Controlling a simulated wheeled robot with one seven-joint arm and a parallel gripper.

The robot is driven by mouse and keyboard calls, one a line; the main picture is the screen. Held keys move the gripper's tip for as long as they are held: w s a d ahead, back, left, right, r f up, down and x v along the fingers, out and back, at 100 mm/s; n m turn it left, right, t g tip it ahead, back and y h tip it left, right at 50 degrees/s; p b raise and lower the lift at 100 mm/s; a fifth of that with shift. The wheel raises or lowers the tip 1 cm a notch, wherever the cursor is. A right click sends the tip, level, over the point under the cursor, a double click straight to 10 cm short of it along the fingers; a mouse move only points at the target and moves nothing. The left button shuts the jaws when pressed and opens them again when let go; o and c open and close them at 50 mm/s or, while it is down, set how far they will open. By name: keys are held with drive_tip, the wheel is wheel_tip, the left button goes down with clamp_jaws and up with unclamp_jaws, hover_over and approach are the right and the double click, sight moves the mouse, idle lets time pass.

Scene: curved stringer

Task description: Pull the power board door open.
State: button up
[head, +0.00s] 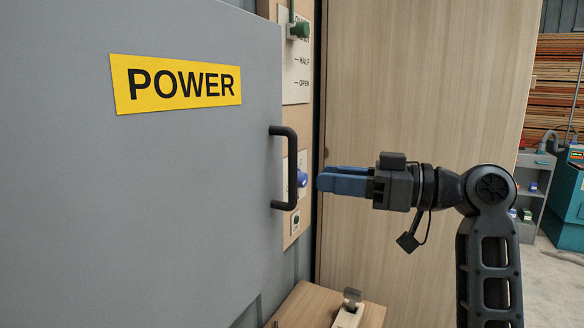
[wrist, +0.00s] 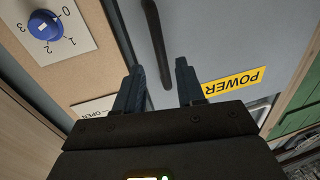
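The power board door (head: 140,200) is a large grey panel filling the left of the head view, with a yellow POWER label (head: 176,84). I cannot tell whether it is fully shut. Its black vertical bar handle (head: 291,168) is near the right edge. My gripper (head: 320,181) points left, level with the handle, with its blue fingertips a little to its right. In the wrist view the fingers of my gripper (wrist: 159,70) are spread apart. The handle (wrist: 155,42) shows beyond and between them, not gripped. The grey door (wrist: 215,35) also shows there.
A blue knob (wrist: 44,26) on a numbered plate sits beside the door. A green knob (head: 298,29) is above, by a HALF/OPEN label. A wooden wall panel (head: 415,90) stands behind my arm. A small wooden ledge (head: 300,307) with a lever piece (head: 350,309) is below.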

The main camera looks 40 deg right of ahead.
sight(292, 199)
drive_tip(key=x, duration=0.2)
drive_tip(key=p+x, duration=0.1)
drive_tip(key=x, duration=0.2)
drive_tip(key=p+x, duration=0.1)
drive_tip(key=x, duration=0.1)
drive_tip(key=shift+w+a+r, duration=0.1)
drive_tip(key=shift+w+r, duration=0.1)
drive_tip(key=shift+r, duration=0.15)
drive_tip(key=shift+c, duration=0.4)
clamp_jaws()
